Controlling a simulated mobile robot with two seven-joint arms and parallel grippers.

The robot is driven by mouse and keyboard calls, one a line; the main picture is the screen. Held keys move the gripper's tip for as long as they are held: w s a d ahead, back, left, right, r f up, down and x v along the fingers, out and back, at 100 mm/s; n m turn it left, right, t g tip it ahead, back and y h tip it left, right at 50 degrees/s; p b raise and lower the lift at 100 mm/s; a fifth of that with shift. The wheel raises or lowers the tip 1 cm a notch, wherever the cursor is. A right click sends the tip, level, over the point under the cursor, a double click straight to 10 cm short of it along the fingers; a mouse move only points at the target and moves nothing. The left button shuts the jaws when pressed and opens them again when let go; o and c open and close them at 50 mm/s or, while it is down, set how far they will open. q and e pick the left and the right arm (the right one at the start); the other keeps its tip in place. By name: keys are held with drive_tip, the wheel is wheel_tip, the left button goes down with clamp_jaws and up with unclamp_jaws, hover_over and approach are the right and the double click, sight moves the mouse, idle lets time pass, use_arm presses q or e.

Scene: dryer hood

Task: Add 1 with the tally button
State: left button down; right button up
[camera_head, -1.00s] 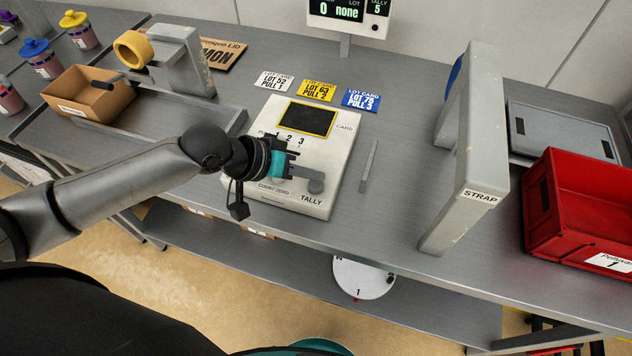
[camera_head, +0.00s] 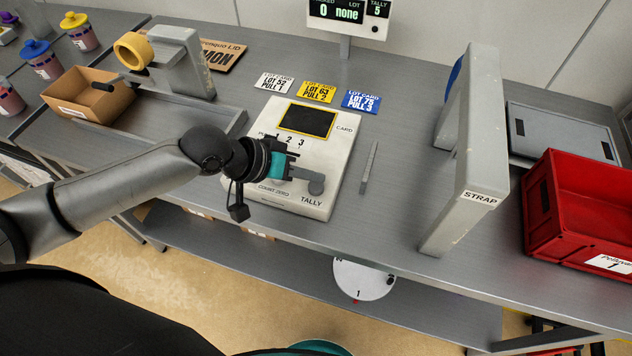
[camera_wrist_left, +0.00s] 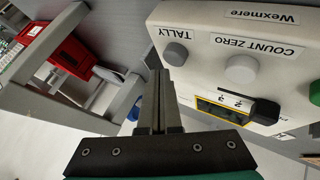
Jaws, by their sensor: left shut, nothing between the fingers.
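The white control box (camera_head: 335,150) lies on the bench. Its grey round TALLY button (camera_head: 316,187) is at the near right corner, and it also shows in the left wrist view (camera_wrist_left: 176,54). The COUNT ZERO button (camera_wrist_left: 241,68) is beside it. My left gripper (camera_head: 312,177) is shut and empty over the box's near part, its tips close to the TALLY button. In the left wrist view the shut fingertips (camera_wrist_left: 160,74) appear just beside that button; I cannot tell whether they touch. The display (camera_head: 348,12) reads 0, none, TALLY 5. My right gripper is out of view.
Three lot cards (camera_head: 318,91) lie behind the box. A thin grey stick (camera_head: 369,166) lies to its right. Further right stand the grey STRAP frame (camera_head: 478,150) and a red crate (camera_head: 575,225). A cardboard box (camera_head: 88,96) and a yellow tape roll (camera_head: 132,50) are at left.

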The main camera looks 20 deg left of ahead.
sight(311, 188)
use_arm(q)
drive_tip(key=shift+f, duration=0.15)
idle(0.7)
drive_tip(key=shift+f, duration=0.3)
drive_tip(key=shift+f+b, duration=0.3)
drive_tip(key=shift+f, duration=0.6)
idle(0.7)
drive_tip(key=shift+s+r, duration=0.1)
drive_tip(key=shift+r+p, duration=1.2)
drive_tip(key=shift+p, duration=0.3)
drive_tip(key=shift+r, duration=0.1)
wheel_tip(311, 188, up, 5)
drive_tip(key=p, duration=0.6)
